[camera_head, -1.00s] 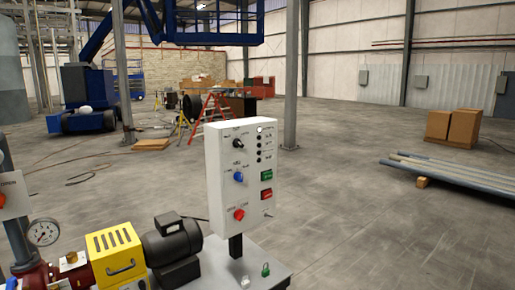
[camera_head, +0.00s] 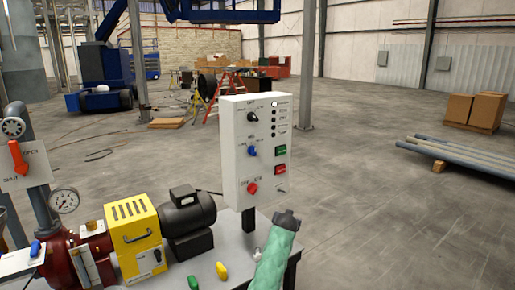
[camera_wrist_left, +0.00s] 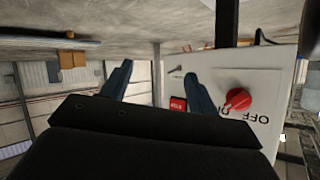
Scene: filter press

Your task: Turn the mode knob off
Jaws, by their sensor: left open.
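A white control panel (camera_head: 238,165) stands on a dark post. It carries a black knob (camera_head: 252,117) at the top, a blue knob (camera_head: 252,151) in the middle and a red knob (camera_head: 252,188) below. Their labels are too small to read, so I cannot tell which is the mode knob. In the left wrist view, the picture is upside down and the red knob (camera_wrist_left: 237,100) shows beside the lettering OFF. My left gripper (camera_wrist_left: 157,72) is open there, its dark blue fingers apart and empty, near the panel's stop button (camera_wrist_left: 179,103). My right gripper is not seen.
A yellow-covered pump unit (camera_head: 135,235) with a dark motor (camera_head: 187,215) stands left of the panel. A red valve lever (camera_head: 18,158) and gauge (camera_head: 65,200) are further left.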

